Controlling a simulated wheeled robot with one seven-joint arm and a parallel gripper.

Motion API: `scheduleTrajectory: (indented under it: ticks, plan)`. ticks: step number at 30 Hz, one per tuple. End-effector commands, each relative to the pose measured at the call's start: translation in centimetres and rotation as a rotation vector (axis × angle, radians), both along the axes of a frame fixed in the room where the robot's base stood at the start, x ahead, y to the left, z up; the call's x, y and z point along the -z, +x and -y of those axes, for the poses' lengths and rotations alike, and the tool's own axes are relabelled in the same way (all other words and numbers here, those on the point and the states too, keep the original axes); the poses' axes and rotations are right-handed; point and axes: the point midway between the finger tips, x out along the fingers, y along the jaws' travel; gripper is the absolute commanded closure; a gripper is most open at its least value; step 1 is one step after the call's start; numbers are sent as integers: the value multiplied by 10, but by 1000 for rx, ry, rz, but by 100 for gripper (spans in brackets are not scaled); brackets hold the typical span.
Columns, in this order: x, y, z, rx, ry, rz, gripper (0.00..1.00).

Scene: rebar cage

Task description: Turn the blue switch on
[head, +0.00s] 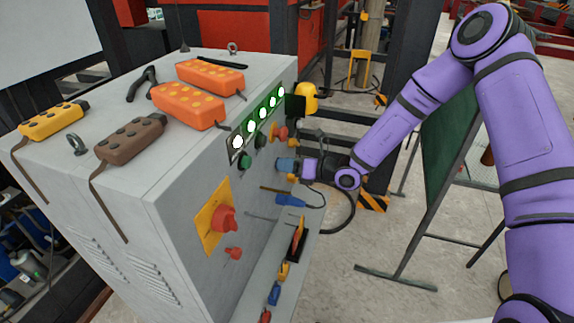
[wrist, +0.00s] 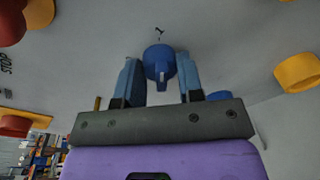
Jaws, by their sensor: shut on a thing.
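The blue switch (wrist: 159,57) is a round knob with a raised bar on the grey cabinet face, in the upper middle of the wrist view. Its bar looks upright in that view, with a small dark mark just above it. My gripper (wrist: 159,74) has its two blue fingers on either side of the knob, shut on it. In the head view my gripper (head: 284,164) reaches the cabinet's front panel from the right, and it hides the switch there.
The grey cabinet (head: 170,195) carries a large red knob on a yellow plate (head: 222,218), a green button (head: 245,161) and a row of lit lamps (head: 257,122). Orange pendants (head: 188,105) lie on top. A green board (head: 447,140) stands to the right.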

Motion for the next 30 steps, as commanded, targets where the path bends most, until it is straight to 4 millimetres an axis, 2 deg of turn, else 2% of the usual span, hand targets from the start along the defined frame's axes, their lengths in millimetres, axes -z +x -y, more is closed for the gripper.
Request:
scheduleTrajectory:
  ticks: [8,9,12,23,26,30]
  plan:
    - [2,0,1,2,-2,-4,89]
    - [2,0,1,2,-2,-4,63]
    - [1,0,1,2,-3,-3,40]
    - [0,-1,5,2,-1,-1,40]
    - [-1,-5,15,2,-2,-1,40]
    - [-3,-13,39,3,-2,-1,40]
